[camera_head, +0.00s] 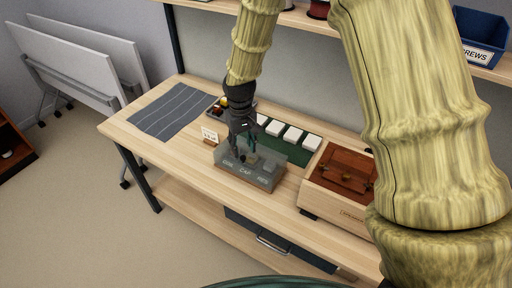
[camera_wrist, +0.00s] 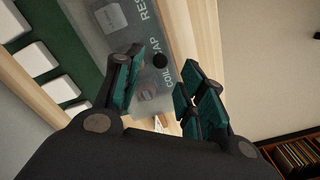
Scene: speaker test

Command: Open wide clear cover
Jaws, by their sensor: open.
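The wide clear cover (camera_head: 274,162) lies flat over a low wooden box with labels for coil, cap and res, near the table's front. Greyish parts show through it. In the wrist view the cover (camera_wrist: 122,48) spans the labels, and a small dark round knob (camera_wrist: 160,60) stands near its edge. My gripper (camera_head: 241,153) points down above the left part of the cover. In the wrist view my gripper (camera_wrist: 157,78) is open, with its fingertips on either side of the knob's area. I see no grip on the knob; contact is unclear.
A wooden speaker box (camera_head: 335,213) stands right of the cover. White blocks (camera_head: 292,134) sit on a green mat behind it. A small sign (camera_head: 209,135) and a dark tray (camera_head: 214,108) are to the left. A grey striped cloth (camera_head: 170,110) covers the table's left end.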

